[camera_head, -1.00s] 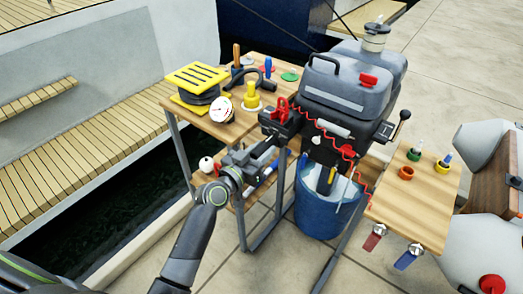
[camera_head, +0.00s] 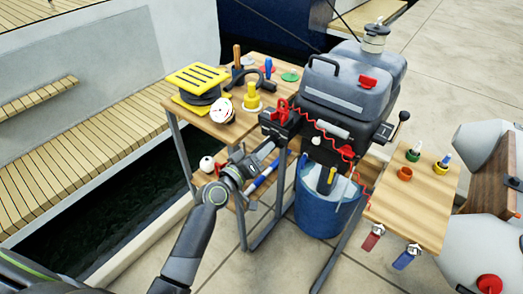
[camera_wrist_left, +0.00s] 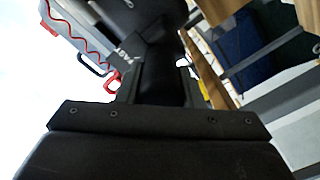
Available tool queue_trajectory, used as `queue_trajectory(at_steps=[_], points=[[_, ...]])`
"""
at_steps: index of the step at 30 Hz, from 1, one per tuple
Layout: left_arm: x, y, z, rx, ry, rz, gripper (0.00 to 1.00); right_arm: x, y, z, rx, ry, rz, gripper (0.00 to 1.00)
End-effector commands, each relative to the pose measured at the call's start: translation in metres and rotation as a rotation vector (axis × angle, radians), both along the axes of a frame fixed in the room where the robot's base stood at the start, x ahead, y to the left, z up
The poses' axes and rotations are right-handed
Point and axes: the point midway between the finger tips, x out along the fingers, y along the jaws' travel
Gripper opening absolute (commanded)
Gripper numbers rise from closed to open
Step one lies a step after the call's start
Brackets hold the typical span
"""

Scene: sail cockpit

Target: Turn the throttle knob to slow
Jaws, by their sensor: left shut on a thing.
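The outboard motor (camera_head: 345,85) has a dark grey cowl and stands over a blue bucket. Its black tiller (camera_head: 283,120) points left toward my arm. The throttle knob is the dark round grip (camera_wrist_left: 160,82) at the tiller's end, in the left wrist view. White lettering that seems to read FAST (camera_wrist_left: 127,54) shows on the dark part beyond it. My left gripper (camera_wrist_left: 158,88) is shut on the knob, one finger on each side. In the head view, the gripper (camera_head: 268,146) and knob are dark and hard to separate. My right gripper is not in view.
A red coiled cord (camera_head: 335,138) hangs in front of the motor. A wooden table (camera_head: 180,103) at left holds a yellow reel, a white gauge and several tools. A small wooden shelf (camera_head: 410,205) stands at right. The blue bucket (camera_head: 322,215) is below.

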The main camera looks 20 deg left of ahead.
Motion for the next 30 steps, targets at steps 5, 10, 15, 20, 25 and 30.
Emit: queue_trajectory(at_steps=[5,10,15,20,25,30], points=[[-0.0001,0.0004,-0.0004,-0.019,0.007,0.001,0.11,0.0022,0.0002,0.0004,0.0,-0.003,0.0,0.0],[-0.0001,0.0004,-0.0005,-0.021,0.008,0.001,0.11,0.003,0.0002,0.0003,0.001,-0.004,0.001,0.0],[-0.0001,0.0003,-0.0006,-0.023,0.008,0.001,0.11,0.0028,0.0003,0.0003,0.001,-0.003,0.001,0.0],[0.0,0.0002,-0.0005,-0.021,0.008,0.001,0.54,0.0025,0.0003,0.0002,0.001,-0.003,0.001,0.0],[-0.0001,0.0001,-0.0004,-0.021,0.007,0.0,0.56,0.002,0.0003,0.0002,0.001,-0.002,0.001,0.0],[-0.0017,0.0008,-0.0004,-0.02,0.007,0.0,0.56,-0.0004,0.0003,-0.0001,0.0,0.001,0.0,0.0]])
